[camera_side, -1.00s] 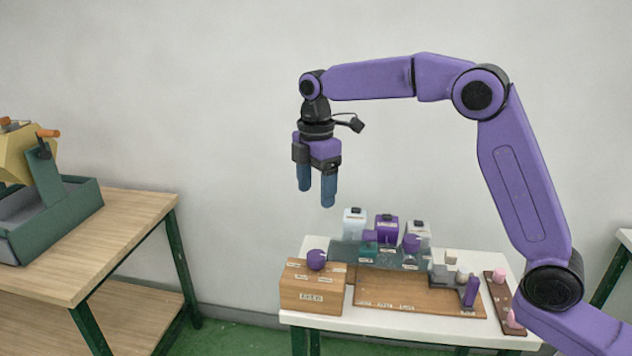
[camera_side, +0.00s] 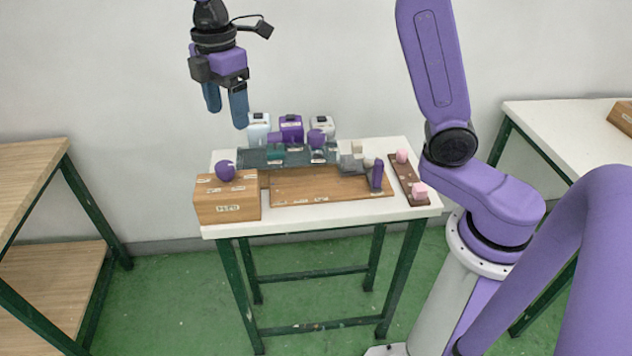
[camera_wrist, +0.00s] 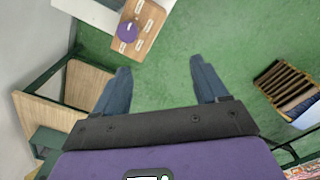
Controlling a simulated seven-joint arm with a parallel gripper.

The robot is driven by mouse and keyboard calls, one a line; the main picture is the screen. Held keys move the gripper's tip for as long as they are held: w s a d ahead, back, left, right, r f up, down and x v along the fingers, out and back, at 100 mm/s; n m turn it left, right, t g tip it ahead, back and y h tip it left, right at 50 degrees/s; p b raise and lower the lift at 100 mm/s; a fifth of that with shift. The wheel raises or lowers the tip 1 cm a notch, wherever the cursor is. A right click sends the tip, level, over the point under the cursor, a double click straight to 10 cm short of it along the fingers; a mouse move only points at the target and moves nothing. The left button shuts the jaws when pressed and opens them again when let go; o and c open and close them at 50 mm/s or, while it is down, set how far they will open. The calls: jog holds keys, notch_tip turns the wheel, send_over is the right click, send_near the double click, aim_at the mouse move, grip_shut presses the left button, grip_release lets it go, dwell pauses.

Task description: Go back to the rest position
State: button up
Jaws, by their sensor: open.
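My gripper (camera_side: 226,107) hangs in the air above and left of the white work table (camera_side: 330,224), pointing down. Its two blue fingers are apart with nothing between them. In the wrist view my gripper (camera_wrist: 160,80) also shows open and empty, with green floor between the fingers. A purple ball (camera_side: 225,170) sits on top of a wooden box (camera_side: 228,205) at the table's left end. The wooden box (camera_wrist: 148,32) and the purple ball (camera_wrist: 127,32) also show at the top of the wrist view.
The white table holds a wooden board (camera_side: 330,187), a dark tray (camera_side: 250,157) with small blocks, several canisters behind it, and a brown strip (camera_side: 409,183) with pink pieces. A slatted rack (camera_wrist: 287,85) shows right in the wrist view.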

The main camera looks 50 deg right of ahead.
jog(key=s+d+f+m, duration=0.1)
jog(key=s+d+f, duration=0.1)
jog(key=s, duration=0.8)
jog(key=s+d+f+m, duration=0.2)
jog(key=s+d, duration=0.3)
jog(key=s, duration=0.5)
jog(key=s+d+f+m, duration=0.1)
jog(key=s+d+f, duration=0.2)
jog(key=s, duration=0.7)
jog(key=shift+s+d+f, duration=0.15)
jog(key=shift+d+f, duration=0.05)
jog(key=shift+d, duration=0.35)
